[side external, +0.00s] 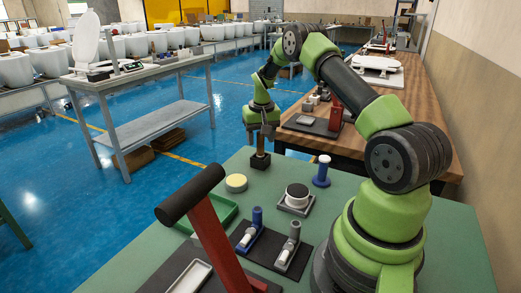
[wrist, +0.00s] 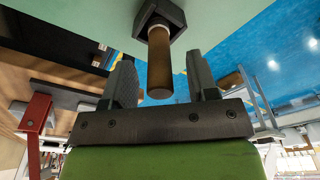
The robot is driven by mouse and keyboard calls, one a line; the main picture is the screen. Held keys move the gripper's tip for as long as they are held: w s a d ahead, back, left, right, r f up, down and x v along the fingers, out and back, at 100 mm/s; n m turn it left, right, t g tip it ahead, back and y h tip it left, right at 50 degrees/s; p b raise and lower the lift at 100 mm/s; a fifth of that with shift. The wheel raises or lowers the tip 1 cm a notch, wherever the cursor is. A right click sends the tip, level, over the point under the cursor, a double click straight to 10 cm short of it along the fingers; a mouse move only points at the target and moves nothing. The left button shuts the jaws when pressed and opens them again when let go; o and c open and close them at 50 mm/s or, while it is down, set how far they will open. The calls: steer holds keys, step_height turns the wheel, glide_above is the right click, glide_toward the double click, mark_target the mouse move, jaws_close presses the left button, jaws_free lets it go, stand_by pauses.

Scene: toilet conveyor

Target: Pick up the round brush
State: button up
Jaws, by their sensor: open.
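A brown cylindrical handle (wrist: 160,68), which looks like that of the round brush, rises from a dark block-shaped base (wrist: 160,17) in the wrist view. No bristles show. In the side external view the dark block (side external: 260,161) stands near the far edge of the green table, under my gripper (side external: 268,133). In the wrist view my gripper (wrist: 161,72) is open, with one finger on each side of the handle. Gaps show between the handle and both fingers.
A wooden bench (side external: 428,125) stands behind.

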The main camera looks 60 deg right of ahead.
steer(key=shift+f, duration=0.45)
steer(key=shift+c, duration=0.4)
jaws_close()
steer(key=shift+r, duration=0.15)
